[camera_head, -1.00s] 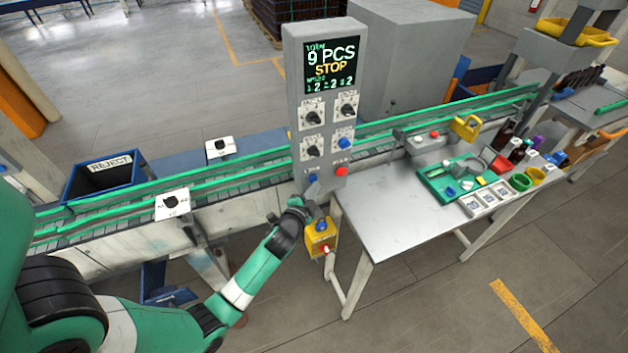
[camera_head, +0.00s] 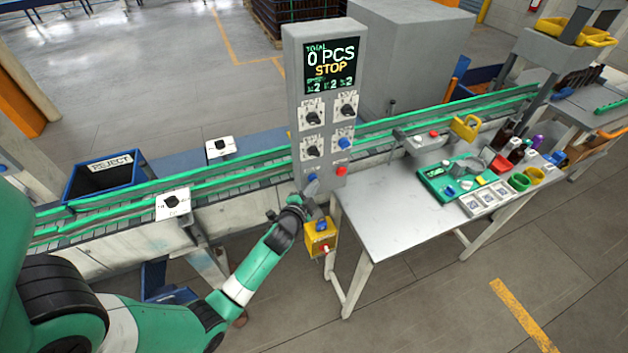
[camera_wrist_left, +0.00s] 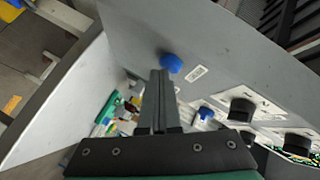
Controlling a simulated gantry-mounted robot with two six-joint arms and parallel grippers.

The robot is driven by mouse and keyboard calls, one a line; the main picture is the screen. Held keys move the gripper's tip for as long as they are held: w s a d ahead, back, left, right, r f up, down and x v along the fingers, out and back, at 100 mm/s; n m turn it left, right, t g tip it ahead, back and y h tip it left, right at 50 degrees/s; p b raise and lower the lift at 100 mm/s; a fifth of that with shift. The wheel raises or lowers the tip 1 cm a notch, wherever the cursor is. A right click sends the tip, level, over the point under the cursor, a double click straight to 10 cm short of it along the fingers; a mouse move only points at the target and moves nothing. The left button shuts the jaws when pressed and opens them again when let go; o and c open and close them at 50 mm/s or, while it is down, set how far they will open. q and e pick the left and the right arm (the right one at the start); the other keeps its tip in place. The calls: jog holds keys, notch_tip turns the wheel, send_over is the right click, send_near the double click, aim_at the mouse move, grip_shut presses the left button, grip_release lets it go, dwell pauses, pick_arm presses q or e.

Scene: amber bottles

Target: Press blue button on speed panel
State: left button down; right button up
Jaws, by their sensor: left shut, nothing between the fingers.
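The grey speed panel (camera_head: 321,105) stands upright at the conveyor, and its screen (camera_head: 330,67) reads 0 PCS and STOP. A blue button (camera_head: 311,179) is low on the panel's left side, left of a red button (camera_head: 341,171). A second blue button (camera_head: 344,144) sits higher on the right. My left gripper (camera_head: 304,199) is shut and empty, just below and in front of the low blue button. In the left wrist view, the shut fingertips (camera_wrist_left: 158,74) point at that blue button (camera_wrist_left: 171,64), very close to it. My right gripper is not in view.
Black knobs (camera_head: 312,118) sit on the panel above the buttons. A yellow box (camera_head: 320,238) with a red button hangs just below my gripper. The metal table (camera_head: 385,222) is to the right, bare at its near left. The conveyor (camera_head: 250,182) runs behind.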

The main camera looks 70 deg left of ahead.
pick_arm(q)
jog(key=shift+d+b, duration=0.3)
jog(key=shift+d, duration=0.55)
jog(key=shift+d+b, duration=0.8)
jog(key=shift+d, duration=1.7)
